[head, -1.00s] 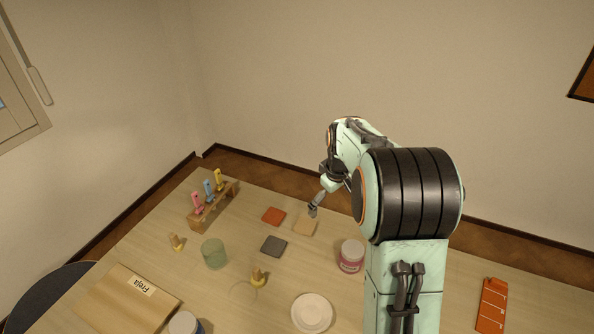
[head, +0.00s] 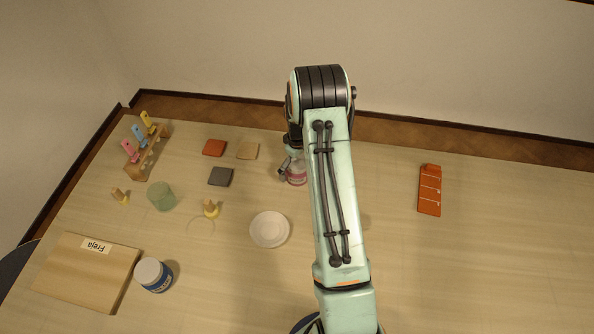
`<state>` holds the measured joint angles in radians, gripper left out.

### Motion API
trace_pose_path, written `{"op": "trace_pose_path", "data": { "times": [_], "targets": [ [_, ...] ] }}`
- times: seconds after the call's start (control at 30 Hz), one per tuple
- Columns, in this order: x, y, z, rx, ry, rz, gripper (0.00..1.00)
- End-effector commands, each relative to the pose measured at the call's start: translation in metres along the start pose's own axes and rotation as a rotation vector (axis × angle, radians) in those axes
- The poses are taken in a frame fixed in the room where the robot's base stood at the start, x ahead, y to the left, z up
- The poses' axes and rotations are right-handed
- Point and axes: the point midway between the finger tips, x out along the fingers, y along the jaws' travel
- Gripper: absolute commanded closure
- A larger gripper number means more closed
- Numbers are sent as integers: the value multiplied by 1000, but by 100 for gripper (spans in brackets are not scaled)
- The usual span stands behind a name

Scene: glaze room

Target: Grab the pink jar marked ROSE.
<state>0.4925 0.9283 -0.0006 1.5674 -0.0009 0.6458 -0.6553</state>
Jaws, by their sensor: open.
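The pink jar (head: 297,174) stands on the table right beside my arm in the head view. Its lid and upper part are mostly hidden by my arm, and its label is too small to read. My gripper (head: 284,172) is open at the jar's left upper side. I cannot tell whether the fingers touch the jar or reach around it.
A white saucer (head: 270,229) lies in front of the jar. A jar with a blue label (head: 153,275), a wooden board marked Freja (head: 85,270), a green glass (head: 161,196) and coloured tiles (head: 220,176) stand left. An orange tray (head: 430,190) lies right.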

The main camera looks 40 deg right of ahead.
Motion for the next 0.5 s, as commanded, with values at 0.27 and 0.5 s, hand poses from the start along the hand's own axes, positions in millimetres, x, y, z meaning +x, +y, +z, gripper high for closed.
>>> {"op": "trace_pose_path", "data": {
  "times": [0.27,0.5],
  "targets": [
    [0,0,0,0,0,0,56],
    [0,0,0,0,0,0,72]
  ]
}}
